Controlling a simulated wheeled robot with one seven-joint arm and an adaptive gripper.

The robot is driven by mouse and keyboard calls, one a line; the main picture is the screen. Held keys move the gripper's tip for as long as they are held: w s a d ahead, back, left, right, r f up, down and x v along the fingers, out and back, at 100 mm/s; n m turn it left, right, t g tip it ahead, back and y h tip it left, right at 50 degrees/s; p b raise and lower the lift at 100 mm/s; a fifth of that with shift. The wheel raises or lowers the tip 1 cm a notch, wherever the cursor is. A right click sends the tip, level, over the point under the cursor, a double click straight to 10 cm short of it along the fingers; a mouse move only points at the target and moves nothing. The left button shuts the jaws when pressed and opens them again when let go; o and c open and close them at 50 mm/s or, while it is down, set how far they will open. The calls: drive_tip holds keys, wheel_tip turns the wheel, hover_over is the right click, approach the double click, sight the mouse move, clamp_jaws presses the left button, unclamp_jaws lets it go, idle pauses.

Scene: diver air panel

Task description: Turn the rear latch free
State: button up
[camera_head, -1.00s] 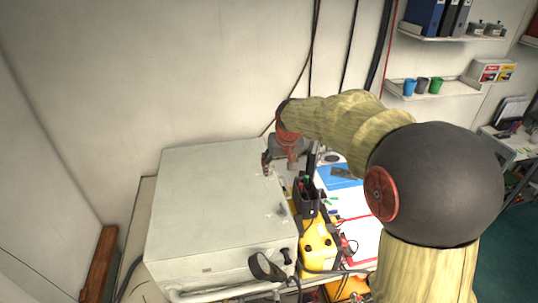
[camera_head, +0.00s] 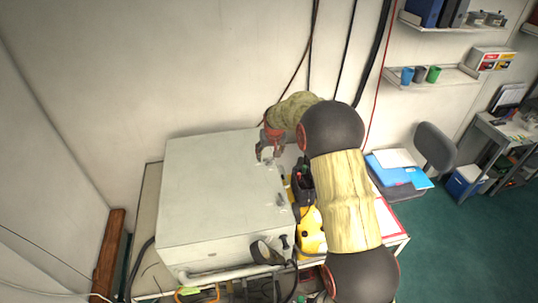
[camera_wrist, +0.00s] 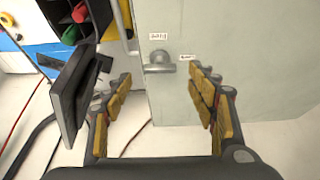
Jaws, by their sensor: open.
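The rear latch (camera_wrist: 161,65) is a small grey metal turn-handle on the side of the pale grey box (camera_wrist: 240,60). In the wrist view its lever points roughly sideways, to the left of its round hub. My gripper (camera_wrist: 160,76) is open, with a yellow-padded finger to each side of the latch and a visible gap on both sides. In the head view my gripper (camera_head: 271,152) is at the rear right corner of the box (camera_head: 220,190), where it hides most of the latch. A second latch (camera_head: 281,199) shows farther forward on the right edge.
Two small white labels (camera_wrist: 158,36) sit beside the latch. A yellow case (camera_head: 311,232) and a dark holder stand close along the box's right side. A gauge (camera_head: 264,251) and pipe are at the front edge. Black cables (camera_wrist: 40,140) run near my gripper.

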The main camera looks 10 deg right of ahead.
sight(268, 160)
drive_tip(key=shift+p+x, duration=0.3)
drive_tip(key=shift+x, duration=1.2)
drive_tip(key=shift+c, duration=0.6)
drive_tip(key=c, duration=1.1)
